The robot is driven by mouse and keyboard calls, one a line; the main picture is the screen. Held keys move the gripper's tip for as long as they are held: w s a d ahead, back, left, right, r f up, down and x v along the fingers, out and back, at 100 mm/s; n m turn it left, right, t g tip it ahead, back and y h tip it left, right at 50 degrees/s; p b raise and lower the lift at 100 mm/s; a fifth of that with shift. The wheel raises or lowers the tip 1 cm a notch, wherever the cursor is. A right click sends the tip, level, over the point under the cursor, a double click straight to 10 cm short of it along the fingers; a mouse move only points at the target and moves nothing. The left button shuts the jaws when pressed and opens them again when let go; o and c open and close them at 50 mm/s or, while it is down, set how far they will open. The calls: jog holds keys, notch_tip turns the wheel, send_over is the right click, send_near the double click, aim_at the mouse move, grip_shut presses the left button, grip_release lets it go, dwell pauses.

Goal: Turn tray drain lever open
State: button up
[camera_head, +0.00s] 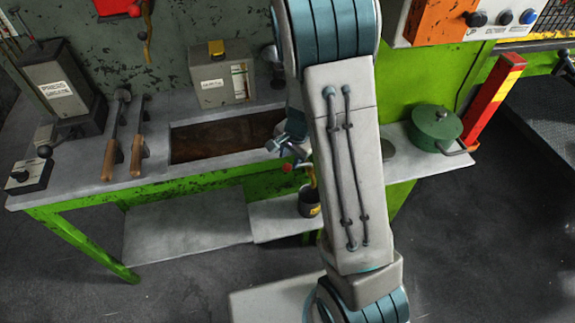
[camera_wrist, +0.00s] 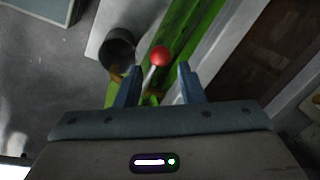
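The drain lever is a short metal rod with a red ball knob (camera_wrist: 159,56); the knob also shows in the head view (camera_head: 287,168), at the front edge of the bench by the sunken tray (camera_head: 190,143). My gripper (camera_wrist: 156,78) is open in the wrist view, one finger on each side of the lever, with gaps visible to the knob. In the head view my gripper (camera_head: 284,143) is partly hidden by my arm, close above the knob. The tray is a rectangular recess with brown contents. A yellowish fitting at the lever's base is partly hidden by the fingers.
A dark cup (camera_head: 309,203) stands on the low shelf (camera_head: 262,222) below; it also shows in the wrist view (camera_wrist: 117,48). Two wooden-handled tools (camera_head: 110,155) lie left of the tray. A grey box (camera_head: 222,75) stands behind it. A green pot (camera_head: 437,128) is at right.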

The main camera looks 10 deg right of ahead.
aim_at(287, 166)
jog(key=f, duration=0.4)
jog(key=shift+w+a+f, duration=0.25)
jog(key=shift+w+f, duration=0.15)
grip_shut()
